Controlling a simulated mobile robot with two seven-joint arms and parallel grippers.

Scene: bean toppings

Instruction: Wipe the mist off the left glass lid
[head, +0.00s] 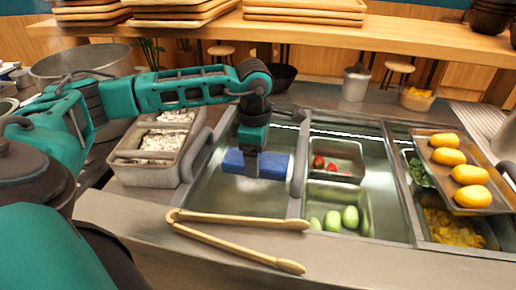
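The left glass lid (232,198) lies over the counter well left of the middle divider, with a grey bar handle along its left side. My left gripper (252,166) is over this lid, pointing down. It is shut on a blue sponge (272,166), which appears to rest on the glass. A faint pale patch shows on the glass just below the sponge; I cannot tell how far the mist extends. My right gripper is not in view.
Wooden tongs (240,220) lie along the counter's front edge. A container of white food (150,155) stands left of the lid. On the right are trays with red pieces (325,164), green pieces (335,219) and a raised tray of yellow items (470,174).

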